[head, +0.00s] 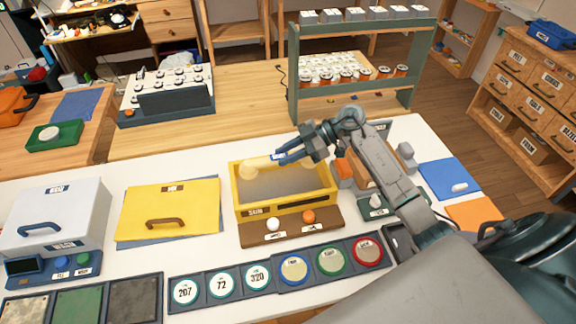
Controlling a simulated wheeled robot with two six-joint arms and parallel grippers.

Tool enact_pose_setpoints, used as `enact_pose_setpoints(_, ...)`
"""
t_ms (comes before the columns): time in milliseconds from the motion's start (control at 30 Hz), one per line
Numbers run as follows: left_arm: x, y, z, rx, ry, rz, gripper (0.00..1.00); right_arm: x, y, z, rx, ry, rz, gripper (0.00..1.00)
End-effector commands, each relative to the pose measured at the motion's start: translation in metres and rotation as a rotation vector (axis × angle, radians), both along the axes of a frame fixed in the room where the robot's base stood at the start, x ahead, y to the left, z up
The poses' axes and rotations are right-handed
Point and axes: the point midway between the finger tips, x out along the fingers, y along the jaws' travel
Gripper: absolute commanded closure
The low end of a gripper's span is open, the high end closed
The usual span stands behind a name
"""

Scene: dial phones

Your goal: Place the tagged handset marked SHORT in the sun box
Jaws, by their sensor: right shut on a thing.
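The sun box (240,207) is a yellow open-topped box with SUN on its front, standing on the white table. My right gripper (287,155) is over the box's back rim, shut on a pale yellow handset (257,163). The handset reaches left from the jaws, its rounded end over the back left part of the box. I cannot tell whether it touches the box. A small blue and white patch shows at the jaws; I cannot read any word on it. My left gripper is out of view.
A brown strip with a white and an orange knob (308,216) fronts the box. A yellow lid-like panel (190,195) lies left of it, and a white case (55,215) farther left. A green rack (423,60) stands behind. Round labelled dials (257,277) line the front.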

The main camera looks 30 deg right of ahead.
Motion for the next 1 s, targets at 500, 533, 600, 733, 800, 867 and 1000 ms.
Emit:
enact_pose_setpoints(500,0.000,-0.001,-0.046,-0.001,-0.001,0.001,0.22,0.002,-0.004,-0.035,0.000,-0.001,0.000,1.00)
enact_pose_setpoints(533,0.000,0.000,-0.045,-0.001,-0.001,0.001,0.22,0.002,-0.004,-0.035,0.000,-0.001,0.000,1.00)
enact_pose_setpoints(600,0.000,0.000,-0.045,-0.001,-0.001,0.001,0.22,0.002,-0.004,-0.035,0.000,-0.001,0.000,1.00)
enact_pose_setpoints(733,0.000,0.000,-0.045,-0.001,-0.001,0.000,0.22,0.002,-0.004,-0.038,0.000,0.000,-0.001,1.00)
enact_pose_setpoints(800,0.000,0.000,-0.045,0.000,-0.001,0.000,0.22,0.002,-0.004,-0.040,0.000,-0.001,0.000,1.00)
enact_pose_setpoints(867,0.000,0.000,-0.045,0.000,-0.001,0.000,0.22,0.002,-0.004,-0.042,0.000,-0.001,0.000,1.00)
enact_pose_setpoints(1000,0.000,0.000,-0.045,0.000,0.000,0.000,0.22,0.002,-0.004,-0.046,0.000,-0.001,0.000,1.00)
